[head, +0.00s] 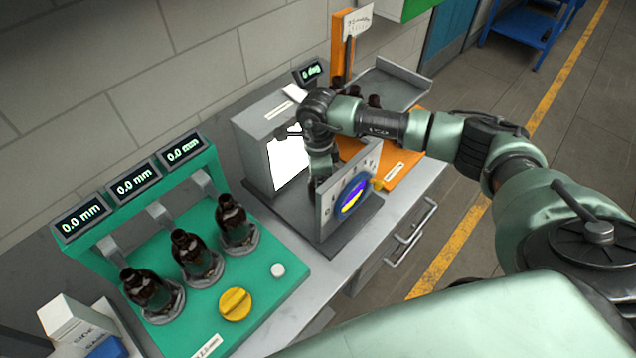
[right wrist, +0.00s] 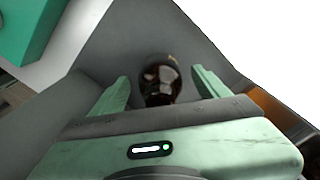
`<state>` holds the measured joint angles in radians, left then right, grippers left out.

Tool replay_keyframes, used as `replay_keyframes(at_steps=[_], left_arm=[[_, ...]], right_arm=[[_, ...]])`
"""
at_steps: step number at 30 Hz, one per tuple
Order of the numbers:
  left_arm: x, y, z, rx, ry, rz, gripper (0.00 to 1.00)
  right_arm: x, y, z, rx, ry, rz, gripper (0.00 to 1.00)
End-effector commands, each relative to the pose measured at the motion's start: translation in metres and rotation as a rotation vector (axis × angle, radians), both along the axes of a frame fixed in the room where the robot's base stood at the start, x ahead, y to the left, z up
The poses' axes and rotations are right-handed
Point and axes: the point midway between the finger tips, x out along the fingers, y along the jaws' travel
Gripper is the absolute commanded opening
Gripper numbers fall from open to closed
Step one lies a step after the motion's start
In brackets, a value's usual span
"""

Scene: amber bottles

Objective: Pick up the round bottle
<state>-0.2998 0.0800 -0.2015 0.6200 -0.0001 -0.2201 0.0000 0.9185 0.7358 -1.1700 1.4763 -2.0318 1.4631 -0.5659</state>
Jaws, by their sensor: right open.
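A dark amber bottle (right wrist: 160,82) stands on a grey surface in the right wrist view, seen from above with a rounded outline. My right gripper (right wrist: 160,76) is open, with one green finger on each side of this bottle and visible gaps between. In the head view my right gripper (head: 321,170) points down between the lit white panel and the upright plate with the coloured disc; its fingertips and the bottle are hidden there. Three amber bottles (head: 237,222) (head: 196,254) (head: 148,290) stand on the green gauge fixture. My left gripper is not in view.
The upright plate (head: 328,206) stands close in front of my right gripper, and the grey box with the lit panel (head: 288,163) is close behind. More dark bottles (head: 374,102) stand near the orange stand (head: 391,166). A yellow knob (head: 235,303) sits on the green fixture (head: 262,298).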

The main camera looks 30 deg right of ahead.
Motion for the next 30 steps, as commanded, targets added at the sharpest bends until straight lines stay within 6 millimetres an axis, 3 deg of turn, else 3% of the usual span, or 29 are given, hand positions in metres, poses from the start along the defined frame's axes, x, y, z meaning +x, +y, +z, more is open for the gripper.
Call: replay_keyframes(at_steps=[3, 4, 11, 23, 30], left_arm=[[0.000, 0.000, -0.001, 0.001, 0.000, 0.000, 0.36], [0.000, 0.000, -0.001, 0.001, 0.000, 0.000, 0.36], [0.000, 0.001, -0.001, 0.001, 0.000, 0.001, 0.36], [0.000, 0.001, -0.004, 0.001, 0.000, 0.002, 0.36], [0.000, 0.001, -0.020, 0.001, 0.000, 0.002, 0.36]], right_arm=[[0.000, 0.000, 0.000, 0.000, 0.000, 0.000, 0.76], [0.000, 0.000, 0.000, 0.000, 0.000, 0.000, 0.70], [0.000, 0.000, 0.000, 0.000, 0.000, 0.000, 0.07], [0.001, 0.000, 0.007, 0.001, -0.003, 0.000, 0.06], [0.002, 0.000, 0.042, 0.002, -0.007, 0.001, 0.06]])
